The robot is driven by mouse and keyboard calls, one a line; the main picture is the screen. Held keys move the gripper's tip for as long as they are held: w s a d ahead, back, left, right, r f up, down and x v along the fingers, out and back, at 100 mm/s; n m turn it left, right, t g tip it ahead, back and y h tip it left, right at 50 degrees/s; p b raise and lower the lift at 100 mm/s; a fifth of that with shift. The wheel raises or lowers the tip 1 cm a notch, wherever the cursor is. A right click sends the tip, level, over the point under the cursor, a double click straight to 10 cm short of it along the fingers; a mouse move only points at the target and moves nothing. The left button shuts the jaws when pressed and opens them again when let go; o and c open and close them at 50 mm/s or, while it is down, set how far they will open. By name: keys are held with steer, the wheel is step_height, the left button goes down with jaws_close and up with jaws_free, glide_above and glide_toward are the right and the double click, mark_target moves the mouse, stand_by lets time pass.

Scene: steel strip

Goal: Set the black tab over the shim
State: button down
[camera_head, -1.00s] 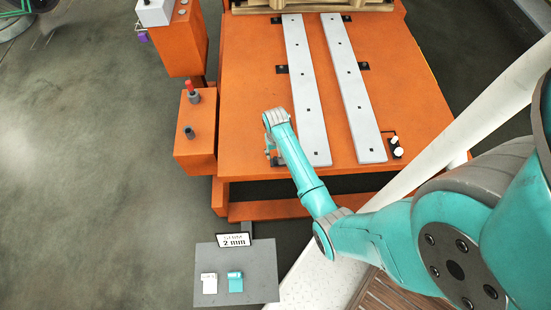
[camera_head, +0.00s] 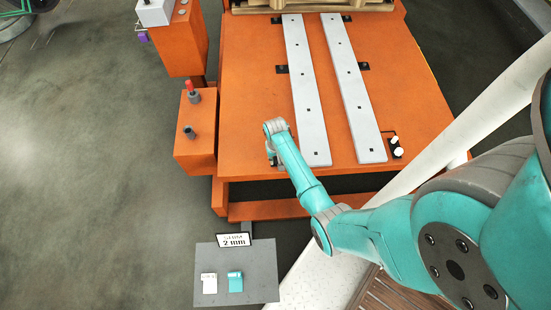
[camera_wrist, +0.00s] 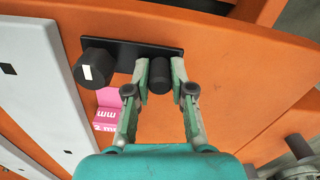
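In the wrist view, the black tab (camera_wrist: 130,52) is a flat black bar across the orange deck. A large black knob (camera_wrist: 95,68) with a white mark is at its left end. A smaller black post (camera_wrist: 160,76) stands near its right end. My gripper (camera_wrist: 160,70) has one finger on each side of this post, close against it. The pink shim (camera_wrist: 108,112), marked 2 mm, lies beside the pale strip, below the tab's left end in the picture; the left finger partly hides it. In the head view, my gripper (camera_head: 272,158) is at the deck's near left, and the tab cannot be made out.
Two pale steel strips (camera_head: 307,100) run along the orange deck (camera_head: 245,80). A second fixture with white knobs (camera_head: 396,147) is at the right strip's end. An orange control box (camera_head: 195,150) stands left. A grey stand (camera_head: 262,280) holds a white and a teal piece.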

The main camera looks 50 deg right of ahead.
steer(key=shift+w, duration=0.1)
stand_by(0.3)
steer(key=d+m, duration=0.1)
steer(key=m, duration=0.1)
steer(key=w+d+m, duration=0.1)
steer(key=m, duration=0.1)
steer(key=shift+d+m, duration=0.1)
steer(key=shift+m, duration=0.3)
steer(key=d+m, duration=0.1)
steer(key=m, duration=0.1)
steer(key=d+m, duration=0.1)
steer(key=m, duration=0.1)
steer(key=shift+w+d+m, duration=0.15)
steer(key=shift+d+m, duration=0.05)
steer(key=shift+m, duration=0.1)
steer(key=d+m, duration=0.1)
steer(key=m, duration=0.1)
steer(key=d+m, duration=0.1)
steer(key=m, duration=0.1)
steer(key=shift+s+d, duration=0.15)
steer(key=shift+s, duration=0.2)
steer(key=shift+s+d+m, duration=0.35)
steer(key=shift+d+m, duration=0.1)
steer(key=shift+m, duration=0.7)
steer(key=shift+s+d+m, duration=0.35)
steer(key=shift+d+m, duration=0.05)
steer(key=shift+m, duration=0.75)
steer(key=c, duration=1)
jaws_free()
steer(key=shift+d, duration=0.1)
